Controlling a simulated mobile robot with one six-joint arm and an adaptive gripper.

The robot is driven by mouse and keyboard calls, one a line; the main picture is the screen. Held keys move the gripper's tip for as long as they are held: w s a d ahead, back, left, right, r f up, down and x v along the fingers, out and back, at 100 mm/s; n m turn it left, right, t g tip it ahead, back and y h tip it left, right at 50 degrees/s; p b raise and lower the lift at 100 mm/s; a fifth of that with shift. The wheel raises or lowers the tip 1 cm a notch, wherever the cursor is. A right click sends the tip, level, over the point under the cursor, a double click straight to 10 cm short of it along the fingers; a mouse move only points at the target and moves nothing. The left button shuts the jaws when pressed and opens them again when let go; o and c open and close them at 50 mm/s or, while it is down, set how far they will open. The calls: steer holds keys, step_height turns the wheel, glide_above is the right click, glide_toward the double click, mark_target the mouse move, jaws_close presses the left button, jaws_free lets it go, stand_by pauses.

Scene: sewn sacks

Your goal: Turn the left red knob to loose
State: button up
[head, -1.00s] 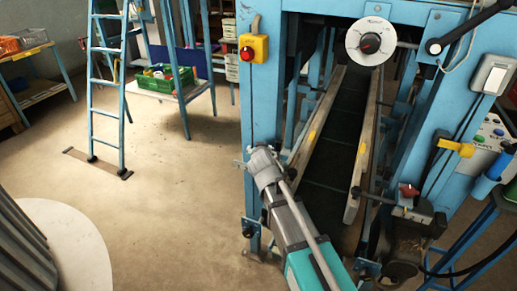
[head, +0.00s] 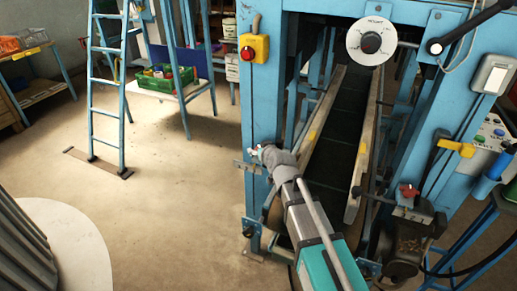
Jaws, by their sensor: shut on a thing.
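My gripper (head: 256,150) is at the blue left post of the conveyor frame, beside a small metal bracket. It is small in the picture and partly hidden by my own wrist. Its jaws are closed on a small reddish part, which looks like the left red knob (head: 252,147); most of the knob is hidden. Which way the knob is turned cannot be told. A second red knob (head: 408,190) stands on the right side of the conveyor, apart from my gripper.
The dark conveyor belt (head: 335,135) runs between two side rails. A yellow box with a red button (head: 254,48) and a white dial (head: 371,41) are above. A blue ladder (head: 106,90) stands left. The floor (head: 180,190) between is clear.

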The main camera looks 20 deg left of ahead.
steer(key=shift+d+n+g+y, duration=0.1)
steer(key=shift+n+g+y, duration=1)
steer(key=shift+n, duration=0.2)
steer(key=shift+n+g+y, duration=0.8)
steer(key=shift+n+g, duration=1)
steer(key=o, duration=0.8)
